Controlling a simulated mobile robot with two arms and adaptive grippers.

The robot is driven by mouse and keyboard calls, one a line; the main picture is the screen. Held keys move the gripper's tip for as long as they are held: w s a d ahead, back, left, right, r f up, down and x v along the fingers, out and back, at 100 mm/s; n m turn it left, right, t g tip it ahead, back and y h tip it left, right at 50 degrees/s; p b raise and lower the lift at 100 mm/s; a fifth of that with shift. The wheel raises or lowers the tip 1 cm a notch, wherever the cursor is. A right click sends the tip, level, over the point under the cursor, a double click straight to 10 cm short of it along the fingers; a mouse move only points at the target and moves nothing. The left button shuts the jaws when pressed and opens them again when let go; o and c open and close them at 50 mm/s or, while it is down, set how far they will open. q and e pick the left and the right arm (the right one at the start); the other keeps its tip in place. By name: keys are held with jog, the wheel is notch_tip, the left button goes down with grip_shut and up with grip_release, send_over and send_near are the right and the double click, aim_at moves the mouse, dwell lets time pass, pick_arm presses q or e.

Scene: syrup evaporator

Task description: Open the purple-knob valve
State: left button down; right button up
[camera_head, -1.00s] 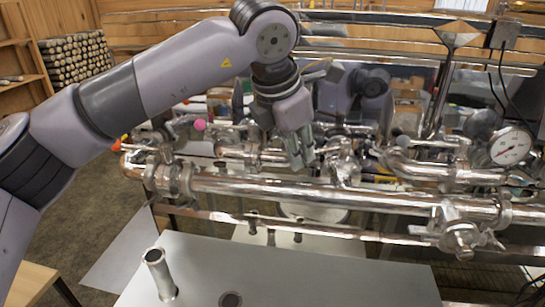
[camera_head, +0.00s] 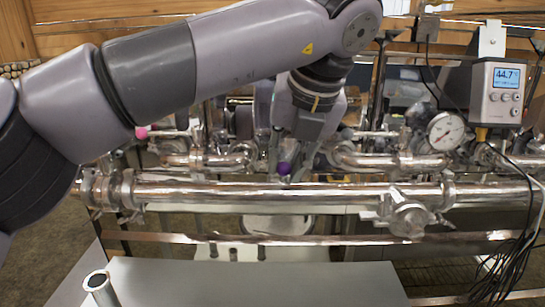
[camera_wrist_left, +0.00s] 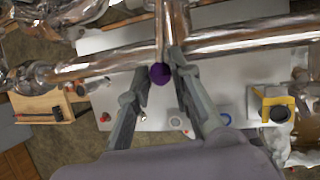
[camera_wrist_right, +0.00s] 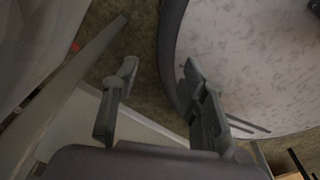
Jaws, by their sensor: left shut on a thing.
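The purple knob (camera_head: 284,168) sits just above the long shiny horizontal pipe, near the middle of the head view. My left gripper (camera_head: 290,174) reaches down to it from above, with its fingers around the knob. In the left wrist view, the purple knob (camera_wrist_left: 160,73) lies between the fingertips of my left gripper (camera_wrist_left: 160,68), beside an upright bright metal part. The valve body under the knob is mostly hidden by the gripper. My right gripper (camera_wrist_right: 160,70) shows only in its own wrist view, with its fingers apart and nothing between them.
A long pipe (camera_head: 230,193) runs across the front, with a clamped valve (camera_head: 407,217) at right. A pink knob (camera_head: 141,133) is at left, a dial gauge (camera_head: 446,131) and a display box (camera_head: 497,92) at right. A round pale top (camera_wrist_right: 250,60) is near my right gripper.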

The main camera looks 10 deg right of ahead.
pick_arm(q)
jog(key=shift+s+d+r+n+y+p, duration=0.1)
jog(key=shift+d+n+y+p, duration=0.1)
jog(key=shift+d+n, duration=0.3)
jog(key=shift+s+d+r+n+y+p, duration=0.1)
jog(key=shift+d+n+y+p, duration=0.1)
jog(key=shift+d+n, duration=0.25)
jog(key=shift+a, duration=0.1)
jog(key=c, duration=1.9)
grip_release()
jog(key=shift+o, duration=1)
jog(key=shift+f, duration=0.1)
jog(key=shift+f, duration=0.1)
